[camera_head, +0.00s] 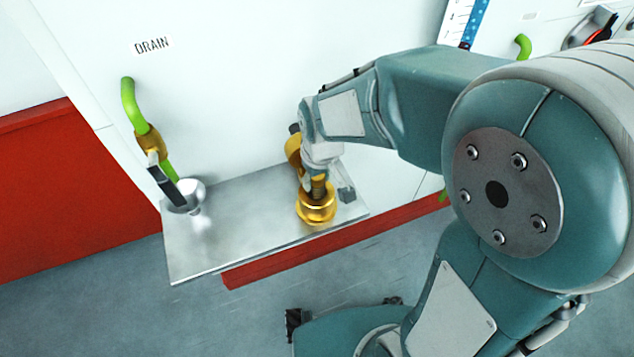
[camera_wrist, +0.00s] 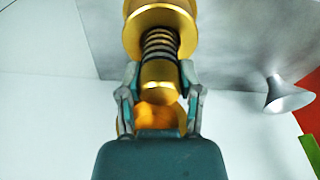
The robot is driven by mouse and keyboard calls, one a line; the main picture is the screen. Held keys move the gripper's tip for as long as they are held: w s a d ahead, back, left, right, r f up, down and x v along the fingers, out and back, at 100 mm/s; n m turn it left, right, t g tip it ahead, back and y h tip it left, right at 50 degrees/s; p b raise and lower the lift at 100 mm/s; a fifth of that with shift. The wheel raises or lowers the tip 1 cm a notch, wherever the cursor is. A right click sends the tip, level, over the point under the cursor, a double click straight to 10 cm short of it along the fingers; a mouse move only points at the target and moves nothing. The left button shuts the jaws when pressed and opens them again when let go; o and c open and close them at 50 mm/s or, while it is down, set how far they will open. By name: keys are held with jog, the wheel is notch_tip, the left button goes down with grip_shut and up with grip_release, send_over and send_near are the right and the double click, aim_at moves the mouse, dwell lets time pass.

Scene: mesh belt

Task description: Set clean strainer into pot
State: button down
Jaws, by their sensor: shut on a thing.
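My gripper (camera_head: 316,180) points down over the right part of the metal shelf, shut on a brass cylinder with a dark ribbed stem, which I take to be the strainer. In the wrist view, the fingers (camera_wrist: 160,90) clasp the strainer's (camera_wrist: 159,76) smooth brass end from both sides. Its ribbed part meets a wider round brass piece (camera_wrist: 160,28), which looks like the pot. In the head view, that round brass piece (camera_head: 316,211) is at the shelf, directly below my gripper. I cannot tell whether the strainer is inside it or joined to it.
The metal shelf (camera_head: 240,232) juts from a white wall. A silver funnel (camera_head: 187,195) is at its left end, under a green pipe (camera_head: 129,100) with a brass valve (camera_head: 150,140), near a DRAIN label. Another brass fitting (camera_head: 292,150) is behind my gripper. The shelf's middle is clear.

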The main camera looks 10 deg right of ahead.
aim_at(320, 179)
jog(key=shift+a+f, duration=0.25)
jog(key=shift+f, duration=0.85)
jog(key=shift+d, duration=0.15)
jog(key=shift+c, duration=1.3)
grip_release()
jog(key=shift+d, duration=0.1)
jog(key=r, duration=0.8)
jog(key=s+r, duration=0.1)
jog(key=r, duration=0.3)
jog(key=shift+s+d, duration=0.1)
jog(key=shift+d, duration=0.15)
jog(key=s+d+r+m+t, duration=0.4)
jog(key=s+d+r+m, duration=0.1)
jog(key=s+d, duration=0.5)
jog(key=shift+s+r+h, duration=0.2)
jog(key=shift+s+h, duration=0.1)
jog(key=shift+s, duration=0.35)
